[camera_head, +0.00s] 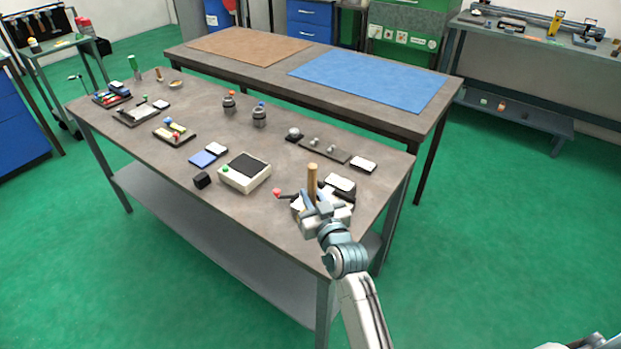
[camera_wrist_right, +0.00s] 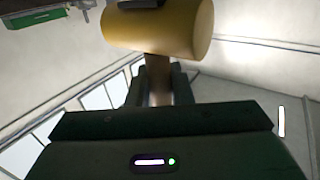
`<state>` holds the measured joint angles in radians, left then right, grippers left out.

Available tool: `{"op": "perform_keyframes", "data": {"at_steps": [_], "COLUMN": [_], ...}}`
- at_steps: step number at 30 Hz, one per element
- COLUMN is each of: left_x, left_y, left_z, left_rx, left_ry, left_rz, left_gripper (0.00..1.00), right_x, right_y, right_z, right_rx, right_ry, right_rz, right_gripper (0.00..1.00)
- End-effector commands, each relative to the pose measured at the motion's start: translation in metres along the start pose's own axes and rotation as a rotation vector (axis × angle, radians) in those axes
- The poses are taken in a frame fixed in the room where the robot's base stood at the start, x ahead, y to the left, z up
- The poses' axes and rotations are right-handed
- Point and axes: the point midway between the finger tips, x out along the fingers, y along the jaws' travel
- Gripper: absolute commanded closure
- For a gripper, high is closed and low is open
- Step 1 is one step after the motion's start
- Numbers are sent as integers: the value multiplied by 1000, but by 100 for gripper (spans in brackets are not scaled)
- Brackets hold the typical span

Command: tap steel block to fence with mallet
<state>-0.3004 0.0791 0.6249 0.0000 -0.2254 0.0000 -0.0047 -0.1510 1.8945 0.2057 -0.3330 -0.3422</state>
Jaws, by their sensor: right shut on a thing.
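My right gripper (camera_head: 314,203) is over the near right end of the workbench. It is shut on the mallet (camera_head: 312,179), whose tan wooden part stands up above the fingers. In the right wrist view the mallet's yellow-tan head (camera_wrist_right: 165,30) lies crosswise beyond the fingers, with its handle (camera_wrist_right: 160,80) between them. A dark fixture with a pale top (camera_head: 341,184) sits just behind and right of the gripper, which partly hides it. I cannot pick out the steel block or the fence for certain. My left gripper is out of view.
A red-knobbed lever (camera_head: 278,192) sticks out left of the gripper. A cream box with a dark top (camera_head: 244,172) and a small black block (camera_head: 202,180) are further left. A dark plate with small fittings (camera_head: 324,149) lies behind. The bench's front right corner is bare.

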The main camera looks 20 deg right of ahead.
Motion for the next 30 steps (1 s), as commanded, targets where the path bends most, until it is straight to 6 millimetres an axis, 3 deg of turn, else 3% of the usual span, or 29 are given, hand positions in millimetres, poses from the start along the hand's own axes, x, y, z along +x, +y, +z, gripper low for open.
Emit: {"op": "perform_keyframes", "data": {"at_steps": [1, 6, 21, 30], "left_x": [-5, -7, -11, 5], "left_y": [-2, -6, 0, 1], "left_z": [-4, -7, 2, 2], "left_rx": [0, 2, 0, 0], "left_ry": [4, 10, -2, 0], "left_rz": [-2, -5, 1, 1], "left_gripper": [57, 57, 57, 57], "right_x": [12, 29, 30, 32], "right_y": [0, -1, -1, 4], "right_z": [-10, -15, -16, 6], "right_rx": [-1, -4, -4, -4], "right_ry": [5, 2, 2, 1], "right_rz": [-3, -7, -7, -7], "right_gripper": [100, 100, 100, 100]}}
